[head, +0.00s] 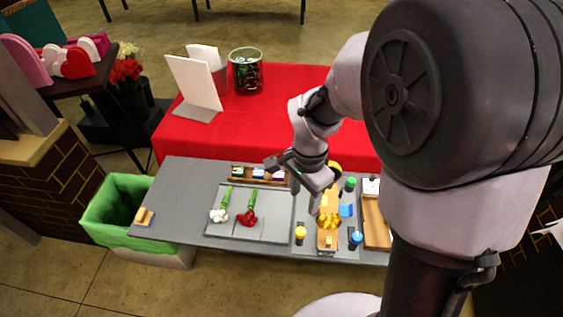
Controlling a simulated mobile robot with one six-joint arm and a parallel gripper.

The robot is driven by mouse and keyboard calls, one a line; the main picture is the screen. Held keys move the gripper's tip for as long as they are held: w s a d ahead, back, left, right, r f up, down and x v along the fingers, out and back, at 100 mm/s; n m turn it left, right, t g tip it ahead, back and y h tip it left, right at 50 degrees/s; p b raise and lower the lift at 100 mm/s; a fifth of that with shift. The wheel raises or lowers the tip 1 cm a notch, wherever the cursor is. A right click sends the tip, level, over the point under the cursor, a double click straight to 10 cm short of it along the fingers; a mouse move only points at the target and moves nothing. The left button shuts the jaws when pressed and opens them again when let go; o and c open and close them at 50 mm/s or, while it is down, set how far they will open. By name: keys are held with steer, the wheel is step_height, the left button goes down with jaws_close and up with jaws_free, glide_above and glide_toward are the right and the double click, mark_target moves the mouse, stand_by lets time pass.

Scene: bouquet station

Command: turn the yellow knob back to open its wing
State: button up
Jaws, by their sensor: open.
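A yellow knob (300,233) on a dark base stands at the front left of a wooden fixture (327,243) on the grey table. Yellow flowers (328,221) lie on this fixture, with a yellow-orange piece behind them. I cannot tell which piece is the yellow knob's wing or how it stands. A blue flap (346,211) shows at the fixture's right side. My gripper (280,174) is open, above and behind the fixture, apart from the yellow knob. My gripper and wrist hide part of the fixture's back left.
A blue knob (356,239) and a green knob (350,184) stand by the fixture. A wooden tray (375,222) lies to the right. White flowers (219,215) and red flowers (247,218) lie on a pale mat (275,220). A green-lined bin (112,217) stands left.

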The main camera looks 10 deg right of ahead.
mark_target(301, 231)
step_height(301, 231, down, 17)
steer(key=b, duration=0.4)
steer(key=shift+r+b, duration=0.2)
steer(key=shift+b, duration=0.15)
steer(key=shift+c, duration=0.2)
jaws_close()
